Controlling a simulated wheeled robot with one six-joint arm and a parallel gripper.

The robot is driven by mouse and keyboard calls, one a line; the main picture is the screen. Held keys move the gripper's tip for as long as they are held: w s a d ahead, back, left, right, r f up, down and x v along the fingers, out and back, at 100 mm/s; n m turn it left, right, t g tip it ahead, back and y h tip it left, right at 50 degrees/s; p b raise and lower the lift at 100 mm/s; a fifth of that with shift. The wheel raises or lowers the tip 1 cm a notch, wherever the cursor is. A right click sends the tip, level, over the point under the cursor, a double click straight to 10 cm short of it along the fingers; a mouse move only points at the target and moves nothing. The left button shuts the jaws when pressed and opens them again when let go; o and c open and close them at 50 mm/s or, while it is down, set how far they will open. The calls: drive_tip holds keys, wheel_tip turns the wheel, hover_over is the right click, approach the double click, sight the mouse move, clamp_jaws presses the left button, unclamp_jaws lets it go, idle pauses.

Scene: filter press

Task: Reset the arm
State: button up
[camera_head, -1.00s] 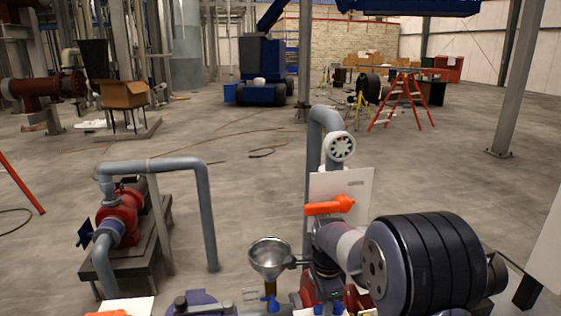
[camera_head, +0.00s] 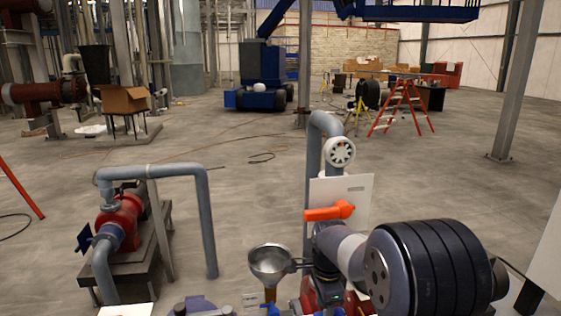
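The press equipment stands at the bottom right. An orange lever handle (camera_head: 329,211) lies roughly level in front of a white panel (camera_head: 354,190). A grey pipe (camera_head: 313,165) rises behind them, with a white round handwheel (camera_head: 340,151) near its top.
A red pump (camera_head: 122,218) with grey pipework (camera_head: 205,215) stands at the left. Purple-grey parts (camera_head: 195,305) are cut off at the bottom edge. A steel column (camera_head: 505,95) stands at the right.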

drive_tip(key=shift+f, duration=0.75)
drive_tip(key=shift+s+d+r+n, duration=0.1)
drive_tip(key=shift+s+n, duration=0.1)
drive_tip(key=shift+n, duration=0.45)
drive_tip(key=shift+s+d+n, duration=0.1)
drive_tip(key=shift+s+n, duration=0.1)
drive_tip(key=shift+n, duration=0.45)
